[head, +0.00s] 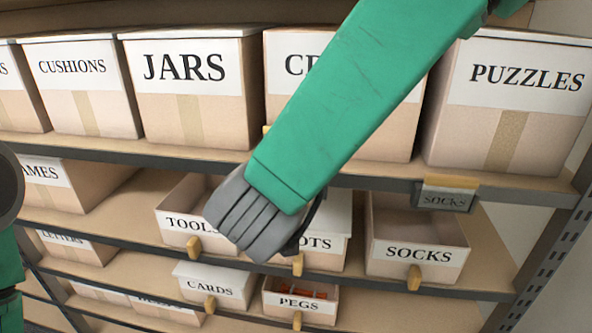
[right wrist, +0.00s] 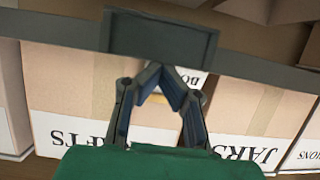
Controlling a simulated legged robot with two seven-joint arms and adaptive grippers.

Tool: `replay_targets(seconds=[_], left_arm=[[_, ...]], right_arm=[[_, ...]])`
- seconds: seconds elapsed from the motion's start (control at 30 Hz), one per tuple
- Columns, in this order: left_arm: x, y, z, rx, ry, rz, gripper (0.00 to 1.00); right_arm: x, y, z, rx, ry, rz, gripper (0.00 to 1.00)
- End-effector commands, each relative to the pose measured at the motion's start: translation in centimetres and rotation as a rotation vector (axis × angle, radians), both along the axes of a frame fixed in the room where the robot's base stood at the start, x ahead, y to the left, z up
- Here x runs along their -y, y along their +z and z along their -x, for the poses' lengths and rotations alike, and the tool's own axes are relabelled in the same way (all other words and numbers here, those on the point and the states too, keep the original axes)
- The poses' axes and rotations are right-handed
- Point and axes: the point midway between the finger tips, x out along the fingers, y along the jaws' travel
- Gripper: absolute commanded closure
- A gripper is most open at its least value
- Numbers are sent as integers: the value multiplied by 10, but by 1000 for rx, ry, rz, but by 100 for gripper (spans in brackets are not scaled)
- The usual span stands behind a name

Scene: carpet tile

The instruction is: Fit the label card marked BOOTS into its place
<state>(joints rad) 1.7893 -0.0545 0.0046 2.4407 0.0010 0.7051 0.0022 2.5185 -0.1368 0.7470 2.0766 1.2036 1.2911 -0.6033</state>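In the right wrist view, which shows the boxes upside down, my right gripper (right wrist: 159,76) has its fingertips together. A small white card (right wrist: 194,78) with dark letters, partly hidden, shows at the tips and seems pinched there; I cannot read the whole word. A dark, empty-looking label holder (right wrist: 160,36) sits on the shelf edge just past the fingertips, apart from the card. In the head view my right arm hides this gripper and that stretch of shelf edge. The BOOTS drawer (head: 325,243) is partly covered below. My left gripper is out of view.
A holder with a SOCKS card (head: 447,197) hangs on the shelf edge at right, above the SOCKS drawer (head: 418,254). JARS (head: 190,95) and PUZZLES (head: 510,100) boxes stand on the upper shelf. TOOLS (head: 183,221), CARDS (head: 212,283) and PEGS (head: 299,305) drawers sit lower.

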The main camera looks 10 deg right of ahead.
Motion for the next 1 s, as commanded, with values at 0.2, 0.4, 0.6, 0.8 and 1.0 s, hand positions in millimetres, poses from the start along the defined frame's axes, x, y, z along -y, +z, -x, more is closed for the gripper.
replay_targets(seconds=[0.2, 0.4, 0.6, 0.8, 1.0], left_arm=[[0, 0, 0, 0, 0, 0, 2], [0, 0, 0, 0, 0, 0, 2], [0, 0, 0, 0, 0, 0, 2], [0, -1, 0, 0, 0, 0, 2], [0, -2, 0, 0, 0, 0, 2]], right_arm=[[-1, -2, 1, -1, 0, -1, 100], [-1, -2, 1, -2, -1, 0, 100], [0, -3, 1, -3, -1, 0, 100], [1, -7, 5, -6, -2, 1, 100], [2, -12, 11, -13, 0, 2, 100]])
